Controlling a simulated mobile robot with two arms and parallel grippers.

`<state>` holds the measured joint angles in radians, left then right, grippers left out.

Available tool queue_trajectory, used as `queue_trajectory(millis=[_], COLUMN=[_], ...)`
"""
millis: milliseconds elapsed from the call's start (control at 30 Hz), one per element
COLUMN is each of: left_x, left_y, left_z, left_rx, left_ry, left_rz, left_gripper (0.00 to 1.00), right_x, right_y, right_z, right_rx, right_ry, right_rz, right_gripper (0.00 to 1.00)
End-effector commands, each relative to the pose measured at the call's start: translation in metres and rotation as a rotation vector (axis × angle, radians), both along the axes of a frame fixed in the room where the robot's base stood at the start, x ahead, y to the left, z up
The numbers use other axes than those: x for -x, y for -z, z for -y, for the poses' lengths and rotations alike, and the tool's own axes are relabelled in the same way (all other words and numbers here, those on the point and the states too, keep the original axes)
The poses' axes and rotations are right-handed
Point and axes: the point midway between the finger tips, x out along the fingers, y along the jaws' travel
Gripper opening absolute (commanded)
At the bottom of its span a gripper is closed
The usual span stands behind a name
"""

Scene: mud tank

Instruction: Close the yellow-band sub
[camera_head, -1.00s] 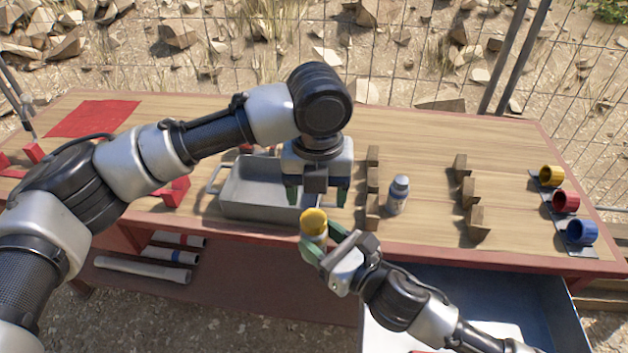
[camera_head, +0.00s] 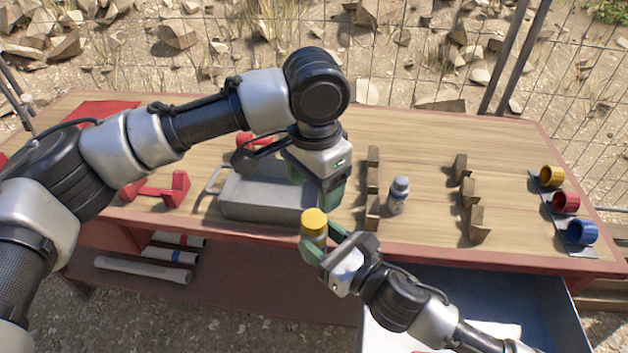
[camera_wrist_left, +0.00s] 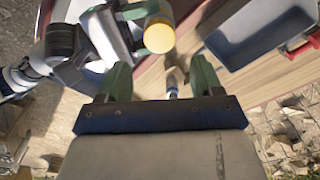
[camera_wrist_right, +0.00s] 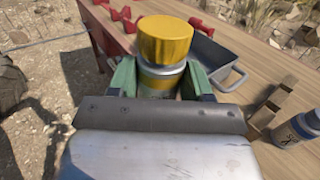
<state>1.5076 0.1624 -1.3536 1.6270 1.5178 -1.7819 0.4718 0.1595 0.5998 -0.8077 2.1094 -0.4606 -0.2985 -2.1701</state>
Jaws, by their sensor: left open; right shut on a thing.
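The yellow-band sub (camera_wrist_right: 160,80) is a short silver cylinder with a yellow band, roughly upright. My right gripper (camera_head: 314,246) is shut around its body and holds it in front of the table's edge. A yellow cap (camera_wrist_right: 165,40) covers its top; it also shows in the head view (camera_head: 314,220) and the left wrist view (camera_wrist_left: 159,38). My left gripper (camera_head: 322,192) is open and empty, tilted, just above and behind the cap and apart from it. A second yellow cap (camera_head: 551,176) sits on the rack at the right.
A grey tray (camera_head: 262,203) stands behind the sub. Another sub (camera_head: 398,196) stands between wooden notched blocks (camera_head: 372,190) and (camera_head: 468,198). Red (camera_head: 566,201) and blue (camera_head: 581,231) caps are on the right rack. Red stands (camera_head: 160,190) are at left. An open drawer (camera_head: 520,305) is below.

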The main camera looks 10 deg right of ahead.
Motion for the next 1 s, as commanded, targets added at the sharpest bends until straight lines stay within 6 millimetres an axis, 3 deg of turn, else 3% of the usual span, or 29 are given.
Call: queue_trajectory(millis=[100,300,733,1000], left_x=[0.0,0.0,0.0,0.0], left_y=[-0.002,-0.003,0.0,0.034], left_z=[0.0,-0.001,-0.001,-0.001], left_rx=[0.0,0.0,-0.001,-0.002], left_ry=[-0.178,-0.335,-0.354,-0.353], left_rz=[0.0,0.0,0.0,-0.002], left_gripper=[0.66,0.66,0.66,0.66], right_x=[0.0,0.0,0.0,0.0], right_y=[-0.001,-0.001,-0.001,-0.001], right_z=[0.0,0.0,0.0,0.0], right_rx=[-0.001,-0.001,-0.001,-0.001], right_ry=[-0.001,-0.001,-0.001,-0.001], right_rz=[0.003,0.003,0.003,0.003], right_gripper=[0.0,0.0,0.0,0.0])
